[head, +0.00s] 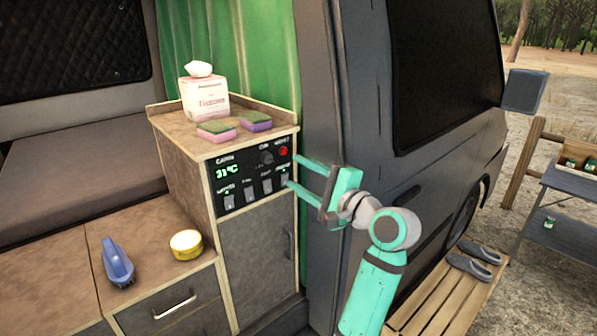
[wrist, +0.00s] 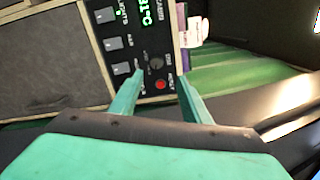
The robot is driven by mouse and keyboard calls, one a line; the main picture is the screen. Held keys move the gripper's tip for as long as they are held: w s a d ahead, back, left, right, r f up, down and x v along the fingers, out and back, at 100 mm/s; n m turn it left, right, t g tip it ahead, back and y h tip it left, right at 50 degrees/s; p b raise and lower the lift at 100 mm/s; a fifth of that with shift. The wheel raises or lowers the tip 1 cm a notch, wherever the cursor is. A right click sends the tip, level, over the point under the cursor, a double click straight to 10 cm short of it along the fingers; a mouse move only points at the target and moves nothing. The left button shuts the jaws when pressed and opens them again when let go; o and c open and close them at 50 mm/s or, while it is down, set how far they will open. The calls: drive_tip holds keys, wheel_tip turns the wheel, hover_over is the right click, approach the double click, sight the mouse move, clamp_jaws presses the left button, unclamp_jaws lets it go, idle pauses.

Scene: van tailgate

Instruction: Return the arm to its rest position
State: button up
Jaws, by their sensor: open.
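My teal gripper (head: 291,171) is open in the head view, with its two fingers apart and pointing left at the right edge of the control panel (head: 229,195). The fingers hold nothing. In the wrist view the gripper (wrist: 158,95) shows its fingers spread in front of the panel, near the red button (wrist: 160,85). The head view shows the red button (head: 283,151) lit at the panel's upper right. I cannot tell whether a fingertip touches the panel. My arm reaches up from the lower right, beside the van's side.
A tissue box (head: 204,98) and two sponges (head: 216,130) (head: 255,121) sit on the cabinet top. A blue brush-like item (head: 118,262) and a yellow tin (head: 186,244) lie on the lower counter. Shoes (head: 473,259) rest on a wooden pallet (head: 440,305) at right.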

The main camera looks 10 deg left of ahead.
drive_tip(key=shift+f, duration=0.1)
drive_tip(key=s+d+f+m+t+h, duration=0.1)
drive_tip(key=d+f+t+h, duration=0.15)
drive_tip(key=f, duration=0.95)
drive_tip(key=s+d+f+m+t+h, duration=0.1)
drive_tip(key=d+f+h, duration=0.15)
drive_tip(key=f, duration=0.95)
drive_tip(key=s+d+f+n+h, duration=0.1)
drive_tip(key=s+d+f+h, duration=0.15)
drive_tip(key=s+f, duration=0.4)
drive_tip(key=s+d+f+n+h, duration=0.1)
drive_tip(key=s+d+f+h, duration=0.2)
drive_tip(key=f, duration=0.6)
drive_tip(key=s+d+f+n+h, duration=0.1)
drive_tip(key=s+f+n+h, duration=0.15)
drive_tip(key=s, duration=0.75)
drive_tip(key=s+d+f+n+h, duration=0.1)
drive_tip(key=s+f, duration=0.3)
drive_tip(key=s, duration=0.6)
drive_tip(key=s+r+n, duration=0.2)
drive_tip(key=s+n, duration=0.2)
drive_tip(key=s, duration=0.5)
drive_tip(key=s+a+r+n, duration=0.1)
drive_tip(key=s+r+n, duration=0.2)
drive_tip(key=s, duration=0.7)
drive_tip(key=shift+a+r+n+t, duration=0.2)
drive_tip(key=shift+r+n+t, duration=0.15)
